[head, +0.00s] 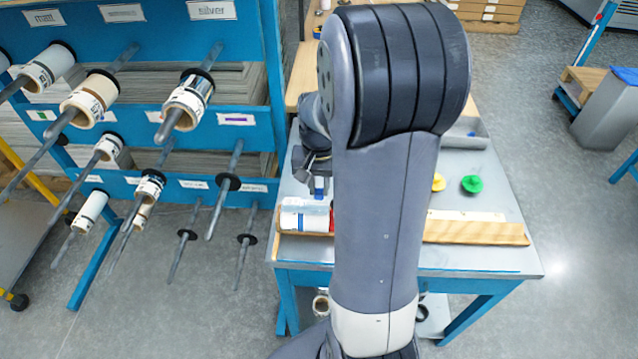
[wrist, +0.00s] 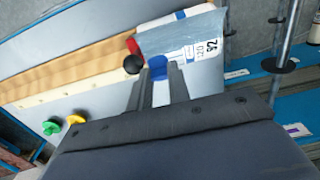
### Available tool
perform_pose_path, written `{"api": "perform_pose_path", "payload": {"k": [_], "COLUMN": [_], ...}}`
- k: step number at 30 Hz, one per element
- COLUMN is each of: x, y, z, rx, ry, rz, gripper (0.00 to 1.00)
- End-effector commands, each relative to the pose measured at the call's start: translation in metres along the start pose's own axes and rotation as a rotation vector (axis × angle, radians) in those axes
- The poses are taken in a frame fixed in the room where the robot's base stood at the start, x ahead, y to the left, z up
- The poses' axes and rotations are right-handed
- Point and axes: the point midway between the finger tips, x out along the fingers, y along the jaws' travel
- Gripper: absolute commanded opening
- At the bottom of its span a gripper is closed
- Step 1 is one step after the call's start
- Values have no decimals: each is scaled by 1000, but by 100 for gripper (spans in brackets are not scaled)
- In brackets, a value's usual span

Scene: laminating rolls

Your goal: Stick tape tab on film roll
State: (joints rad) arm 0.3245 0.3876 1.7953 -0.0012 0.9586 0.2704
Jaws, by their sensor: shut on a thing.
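The film roll (head: 303,216) is a pale, clear-wrapped cylinder lying at the table's left front edge, against a wooden strip. In the wrist view it is the translucent roll (wrist: 190,43) with a printed white label. My gripper (head: 319,178) is above and just behind the roll in the head view, partly hidden by my arm. In the wrist view my gripper (wrist: 158,76) is shut on a small blue tape tab (wrist: 157,65). The tab overlaps the roll's near edge there; I cannot tell whether it touches.
A wooden strip (head: 475,232) runs along the table's front edge. A green knob (head: 472,184) and a yellow knob (head: 438,182) stand on the tabletop. A blue rack (head: 180,115) with rods and several rolls stands at left.

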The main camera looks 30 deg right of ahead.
Motion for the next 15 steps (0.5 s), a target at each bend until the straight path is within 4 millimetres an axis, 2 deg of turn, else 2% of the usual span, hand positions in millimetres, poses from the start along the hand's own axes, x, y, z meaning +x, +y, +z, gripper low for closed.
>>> {"api": "perform_pose_path", "payload": {"k": [15], "x": [28], "y": [0], "z": [0], "rx": [0], "ry": [0], "rz": [0], "gripper": [0]}}
